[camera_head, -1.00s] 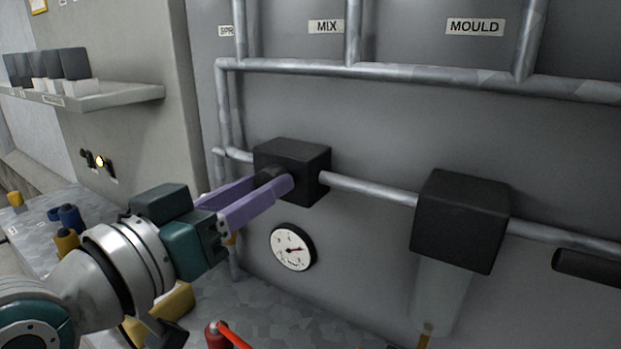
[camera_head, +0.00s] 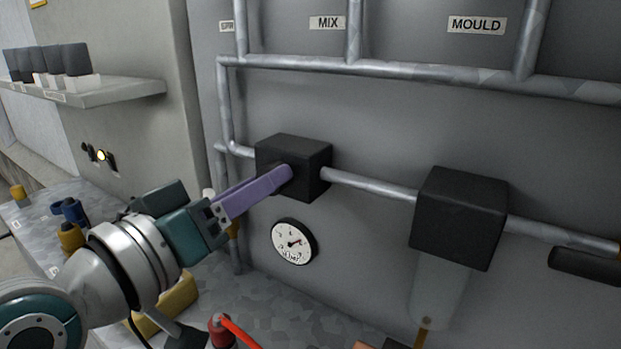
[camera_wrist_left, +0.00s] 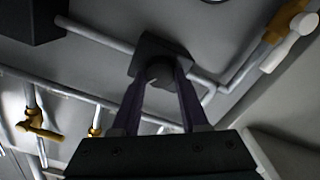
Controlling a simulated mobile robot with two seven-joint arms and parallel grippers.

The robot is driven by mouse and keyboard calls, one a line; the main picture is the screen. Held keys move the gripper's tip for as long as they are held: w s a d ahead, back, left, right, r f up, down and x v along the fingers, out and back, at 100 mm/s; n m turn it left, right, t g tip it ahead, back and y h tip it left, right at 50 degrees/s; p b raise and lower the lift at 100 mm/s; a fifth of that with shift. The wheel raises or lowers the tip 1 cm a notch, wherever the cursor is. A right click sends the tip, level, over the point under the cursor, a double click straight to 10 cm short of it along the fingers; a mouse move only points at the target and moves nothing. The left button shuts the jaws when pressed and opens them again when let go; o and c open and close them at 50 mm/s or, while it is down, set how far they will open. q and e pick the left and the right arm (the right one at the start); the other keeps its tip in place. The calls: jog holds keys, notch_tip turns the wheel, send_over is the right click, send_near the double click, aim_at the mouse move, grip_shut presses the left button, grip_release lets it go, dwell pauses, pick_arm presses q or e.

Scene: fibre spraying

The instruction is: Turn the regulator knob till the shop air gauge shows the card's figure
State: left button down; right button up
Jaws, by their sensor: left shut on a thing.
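The black regulator block (camera_head: 310,170) sits on the grey pipe on the wall. My left gripper (camera_head: 284,176) reaches it from the left, its purple fingers at the block's front face. In the left wrist view the fingers are shut on the round dark regulator knob (camera_wrist_left: 159,70), one on each side, with the block (camera_wrist_left: 148,50) behind it. I cannot make out the card. My right gripper is not in view.
A larger black block with a clear bowl (camera_head: 460,220) is on the pipe to the right. Pipes run above under MIX and MOULD (camera_head: 477,25) labels. A red item (camera_head: 222,330) and a yellow block (camera_head: 172,305) stand on the bench below.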

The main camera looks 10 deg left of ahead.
pick_arm(q)
jog(key=shift+c, duration=2.1)
grip_release()
jog(key=v, duration=1)
jog(key=shift+d, duration=0.1)
